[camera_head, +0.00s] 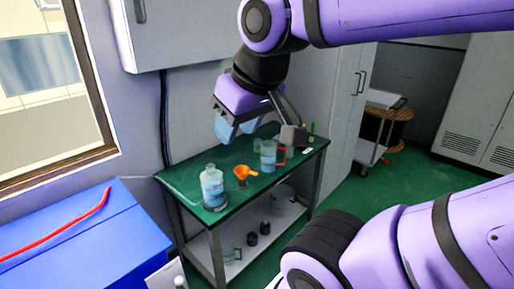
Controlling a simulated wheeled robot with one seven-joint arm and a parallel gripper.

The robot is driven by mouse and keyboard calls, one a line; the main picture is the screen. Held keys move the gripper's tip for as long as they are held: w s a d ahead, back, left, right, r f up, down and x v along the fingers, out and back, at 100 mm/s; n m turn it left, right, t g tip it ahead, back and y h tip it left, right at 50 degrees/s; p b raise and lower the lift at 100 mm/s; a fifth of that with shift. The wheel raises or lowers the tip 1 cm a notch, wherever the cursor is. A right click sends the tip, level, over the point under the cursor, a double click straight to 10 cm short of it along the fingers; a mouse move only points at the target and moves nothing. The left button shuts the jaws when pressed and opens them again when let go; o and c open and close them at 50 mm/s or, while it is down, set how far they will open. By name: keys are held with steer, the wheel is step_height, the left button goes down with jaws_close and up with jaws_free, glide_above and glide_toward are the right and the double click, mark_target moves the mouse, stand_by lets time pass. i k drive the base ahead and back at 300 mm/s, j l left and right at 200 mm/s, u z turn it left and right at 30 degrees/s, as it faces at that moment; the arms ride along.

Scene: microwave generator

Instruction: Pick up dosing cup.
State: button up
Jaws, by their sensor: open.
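My gripper (238,130) hangs over the back of a green-topped table (186,179), with its light blue fingers pointing down. It is open, with nothing visible between the fingers. A clear cup with a red handle (268,158) and bluish contents stands on the table, to the right of and below the gripper in the picture; it looks most like the dosing cup. A second clear cup with a green handle (231,254) stands on the lower shelf. I cannot tell for sure which one is the dosing cup.
A clear bottle with blue liquid (213,188) and an orange funnel (243,173) stand on the tabletop. Small dark items (265,229) and a whitish bucket (286,207) are on the lower shelf. A blue box (90,235) with a red bar stands at left. A white cabinet (182,32) hangs above.

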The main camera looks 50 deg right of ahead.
mark_target(256, 146)
steer(key=z, duration=1.25)
steer(key=u, duration=0.45)
steer(key=i+l+u, duration=0.3)
steer(key=l+u, duration=0.3)
steer(key=l, duration=0.15)
steer(key=i+l+u, duration=0.15)
steer(key=l+u, duration=0.15)
steer(key=i+l, duration=0.15)
steer(key=l, duration=0.65)
steer(key=i+l+u, duration=0.15)
steer(key=l, duration=1.45)
steer(key=i+l+u, duration=0.1)
steer(key=l, duration=0.7)
steer(key=i, duration=0.1)
